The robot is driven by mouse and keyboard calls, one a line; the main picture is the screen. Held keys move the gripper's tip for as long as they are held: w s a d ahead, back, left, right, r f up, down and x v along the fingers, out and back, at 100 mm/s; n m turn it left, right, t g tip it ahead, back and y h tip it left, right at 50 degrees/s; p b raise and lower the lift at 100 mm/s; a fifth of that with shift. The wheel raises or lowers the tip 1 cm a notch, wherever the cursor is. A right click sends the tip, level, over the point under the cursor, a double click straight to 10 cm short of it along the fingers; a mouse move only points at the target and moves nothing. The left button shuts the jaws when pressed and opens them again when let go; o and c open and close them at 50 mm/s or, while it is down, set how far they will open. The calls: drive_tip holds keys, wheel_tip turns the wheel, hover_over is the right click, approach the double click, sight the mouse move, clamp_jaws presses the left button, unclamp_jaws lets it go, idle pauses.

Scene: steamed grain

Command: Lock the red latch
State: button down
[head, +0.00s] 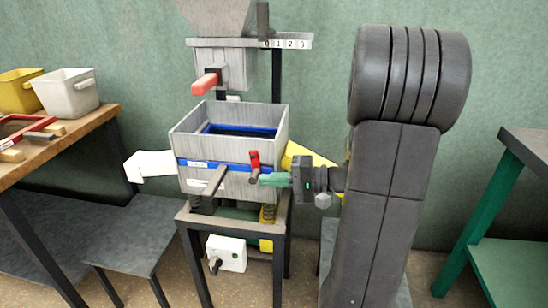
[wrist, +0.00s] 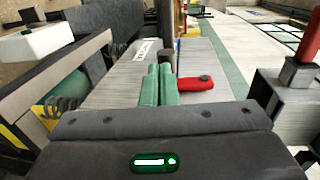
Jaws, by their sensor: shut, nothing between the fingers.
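The red latch (head: 254,160) is on the front of the grey box (head: 232,184), at the right end of its blue band. It stands roughly upright in the head view. My gripper (head: 263,179) is shut and empty, with its green fingers reaching in from the right just below the latch. In the wrist view the closed green fingertips (wrist: 159,68) lie just left of the red latch (wrist: 195,83). I cannot tell whether they touch it. A dark peg (wrist: 166,57) shows just beyond the fingertips.
A red handle (head: 205,84) sticks out from the hopper above the box. A white spout (head: 148,166) projects left. A white switch box (head: 227,253) hangs below. A wooden table (head: 60,150) with bins stands left, and a green-legged table (head: 480,210) right.

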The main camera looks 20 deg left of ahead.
drive_tip(key=shift+s+a+f, duration=0.1)
drive_tip(key=shift+a+f, duration=0.2)
drive_tip(key=shift+a+f+b, duration=0.1)
drive_tip(key=shift+b, duration=0.2)
idle(0.3)
